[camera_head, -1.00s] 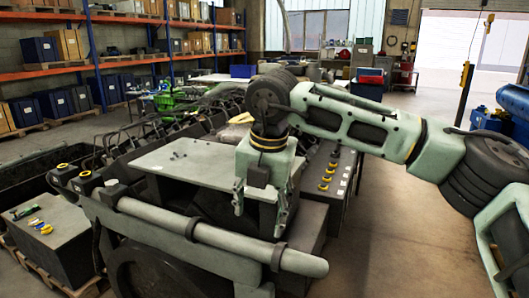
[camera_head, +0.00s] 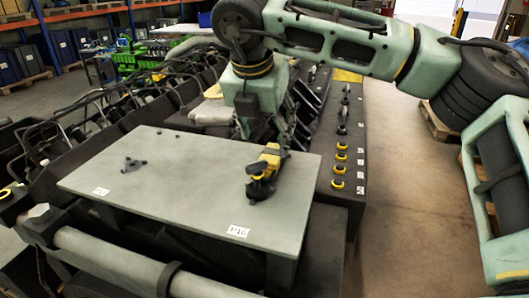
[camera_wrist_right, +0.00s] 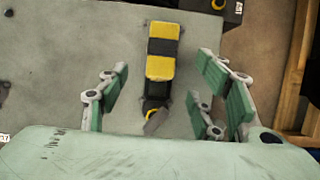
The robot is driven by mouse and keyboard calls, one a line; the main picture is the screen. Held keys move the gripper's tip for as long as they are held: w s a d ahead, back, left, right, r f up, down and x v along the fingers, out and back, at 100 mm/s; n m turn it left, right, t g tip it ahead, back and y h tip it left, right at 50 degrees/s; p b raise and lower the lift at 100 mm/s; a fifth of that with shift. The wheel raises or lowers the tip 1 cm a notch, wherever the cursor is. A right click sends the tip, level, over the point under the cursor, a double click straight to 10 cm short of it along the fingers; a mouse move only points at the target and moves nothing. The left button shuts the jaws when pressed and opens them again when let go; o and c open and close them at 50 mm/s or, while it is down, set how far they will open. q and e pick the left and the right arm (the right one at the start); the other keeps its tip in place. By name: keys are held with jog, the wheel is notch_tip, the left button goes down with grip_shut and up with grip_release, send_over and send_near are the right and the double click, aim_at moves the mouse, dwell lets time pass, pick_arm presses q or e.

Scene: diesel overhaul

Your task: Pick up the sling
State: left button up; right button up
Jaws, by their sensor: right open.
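A yellow and black banded piece, seemingly the sling (camera_head: 265,170), lies on the grey-green tabletop (camera_head: 180,190) near its right end. It has a dark end piece towards the front. The right wrist view shows the piece (camera_wrist_right: 162,55) lengthwise, with its dark, hook-like end nearest my gripper. My right gripper (camera_head: 267,130) hangs at the far side of the piece in the head view, its tips partly hidden. In the right wrist view my right gripper (camera_wrist_right: 160,97) is open, fingers on both sides of the piece, with nothing held. My left gripper is out of view.
A small dark three-armed part (camera_head: 133,164) lies on the tabletop's left. A black ledge (camera_head: 347,140) with several yellow-ringed knobs runs along the right. A thick grey pipe (camera_head: 110,262) crosses the front. Engine parts crowd the back left.

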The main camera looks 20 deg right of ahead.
aim_at(270, 155)
jog(key=shift+w+d+f+p, duration=0.1)
jog(key=shift+d+f+p, duration=0.1)
jog(key=shift+f+p, duration=0.3)
jog(key=shift+d+f+p, duration=0.15)
jog(key=shift+f+p, duration=0.1)
jog(key=shift+f, duration=0.45)
jog(key=p+x, duration=0.2)
jog(key=x, duration=0.2)
jog(key=shift+w+f, duration=0.15)
jog(key=shift+f, duration=0.1)
jog(key=shift+c, duration=0.2)
jog(key=c, duration=1.3)
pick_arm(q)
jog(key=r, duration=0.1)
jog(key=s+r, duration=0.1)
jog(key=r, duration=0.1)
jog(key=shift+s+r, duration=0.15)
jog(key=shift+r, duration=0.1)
pick_arm(e)
jog(key=shift+c, duration=0.8)
